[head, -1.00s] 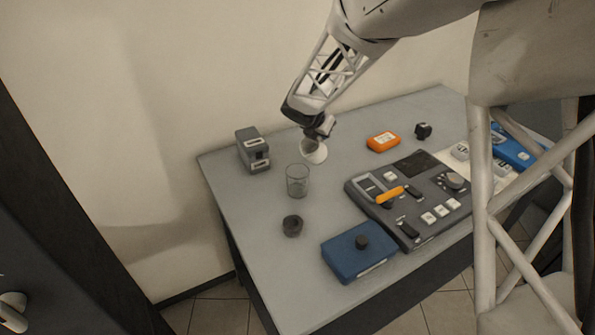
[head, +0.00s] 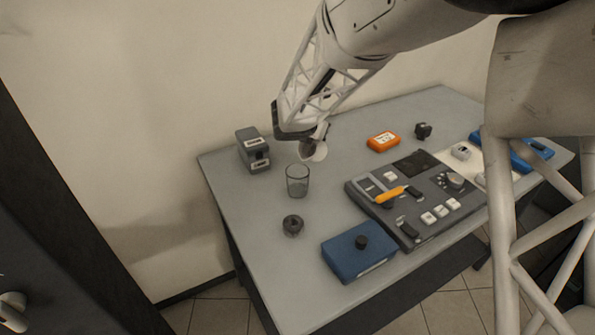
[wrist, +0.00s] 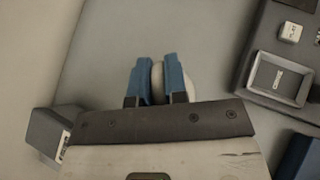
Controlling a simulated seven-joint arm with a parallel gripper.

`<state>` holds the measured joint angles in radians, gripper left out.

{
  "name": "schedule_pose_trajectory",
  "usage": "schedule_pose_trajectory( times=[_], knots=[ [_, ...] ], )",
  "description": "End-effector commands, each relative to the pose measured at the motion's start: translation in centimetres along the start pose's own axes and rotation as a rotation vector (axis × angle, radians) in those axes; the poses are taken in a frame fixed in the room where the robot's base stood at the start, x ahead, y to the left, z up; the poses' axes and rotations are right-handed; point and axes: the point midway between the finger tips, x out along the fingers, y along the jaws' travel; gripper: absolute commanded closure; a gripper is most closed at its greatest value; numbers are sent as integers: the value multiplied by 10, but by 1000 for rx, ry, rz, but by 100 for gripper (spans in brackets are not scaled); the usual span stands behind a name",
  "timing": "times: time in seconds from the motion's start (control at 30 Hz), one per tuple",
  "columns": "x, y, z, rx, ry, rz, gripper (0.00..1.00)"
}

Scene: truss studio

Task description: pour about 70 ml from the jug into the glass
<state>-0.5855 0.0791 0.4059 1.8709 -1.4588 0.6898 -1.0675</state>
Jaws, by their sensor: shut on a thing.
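The clear glass (head: 298,192) stands upright on the grey table, left of centre in the head view, and looks empty. The whitish jug (head: 316,153) is just behind and right of the glass, apart from it, and appears tilted. My gripper (head: 312,140) is shut on the jug, largely hidden by my wrist in the head view. In the wrist view, the blue fingers of my gripper (wrist: 157,82) stand either side of the pale jug (wrist: 185,83). The jug's contents are hidden. The glass does not show in the wrist view.
A grey box (head: 253,150) stands left behind the glass. A dark ring (head: 293,226) and a blue box (head: 358,252) are in front. A control panel (head: 425,205) with an orange handle lies right. An orange device (head: 383,141) is behind. Bare table (head: 250,215) surrounds the glass.

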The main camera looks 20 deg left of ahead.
Motion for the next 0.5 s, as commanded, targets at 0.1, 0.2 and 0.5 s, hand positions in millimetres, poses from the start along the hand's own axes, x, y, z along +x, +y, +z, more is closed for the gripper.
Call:
schedule_pose_trajectory(
  times=[0.1, 0.2, 0.5],
  knots=[
    [-2, 0, 0, 1, -25, 1, 100],
    [-4, 0, 1, -1, -47, 1, 100],
    [-11, 0, 2, 0, -118, 1, 100]
  ],
)
